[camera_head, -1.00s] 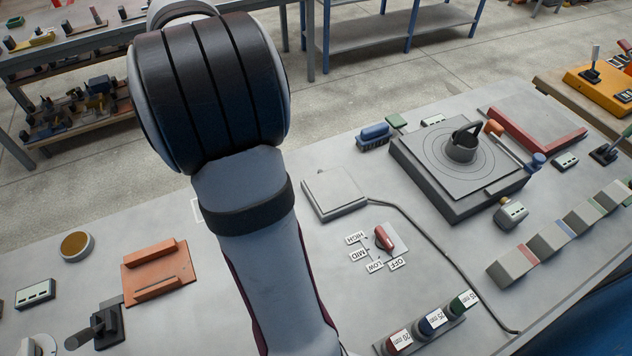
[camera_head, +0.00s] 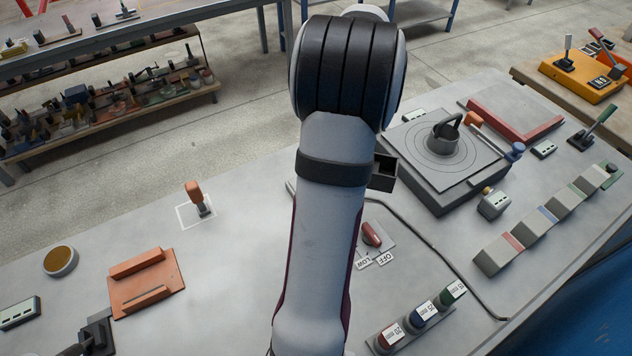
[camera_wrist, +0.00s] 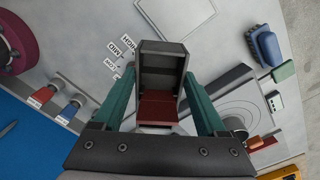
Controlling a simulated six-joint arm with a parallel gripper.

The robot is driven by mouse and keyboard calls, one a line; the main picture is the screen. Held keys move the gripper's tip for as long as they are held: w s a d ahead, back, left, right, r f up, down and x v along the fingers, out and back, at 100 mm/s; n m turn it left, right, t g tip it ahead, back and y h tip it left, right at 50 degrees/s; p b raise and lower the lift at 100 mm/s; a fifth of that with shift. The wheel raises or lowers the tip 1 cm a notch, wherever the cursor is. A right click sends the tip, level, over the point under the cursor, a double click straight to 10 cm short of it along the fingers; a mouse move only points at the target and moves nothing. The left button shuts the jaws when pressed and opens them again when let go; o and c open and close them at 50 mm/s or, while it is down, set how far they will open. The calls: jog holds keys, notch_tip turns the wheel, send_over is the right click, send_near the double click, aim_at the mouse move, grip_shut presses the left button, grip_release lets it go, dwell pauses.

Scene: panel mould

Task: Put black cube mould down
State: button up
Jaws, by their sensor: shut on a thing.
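The black cube mould (camera_wrist: 165,58) is a dark, open-topped box with a red-brown face inside, seen large in the wrist view. My gripper (camera_wrist: 160,80) is shut on it, with a teal finger on each side. In the head view part of the mould (camera_head: 384,173) shows at the right edge of my arm, and my arm hides the gripper.
The red dial (camera_head: 372,235) and several coloured knobs (camera_head: 421,312) are nearer. An orange-handled tool (camera_head: 196,197) stands in a white outlined square at left, with bare bench around it.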

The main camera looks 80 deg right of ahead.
jog(key=shift+w+d+f, duration=0.5)
jog(key=shift+w+f, duration=1.3)
jog(key=shift+w+d+f, duration=0.45)
jog(key=shift+w+f, duration=1.3)
jog(key=shift+w, duration=0.1)
jog(key=shift+w+d+f, duration=0.5)
jog(key=shift+w+f, duration=1.3)
jog(key=o, duration=1.5)
jog(key=shift+f, duration=0.15)
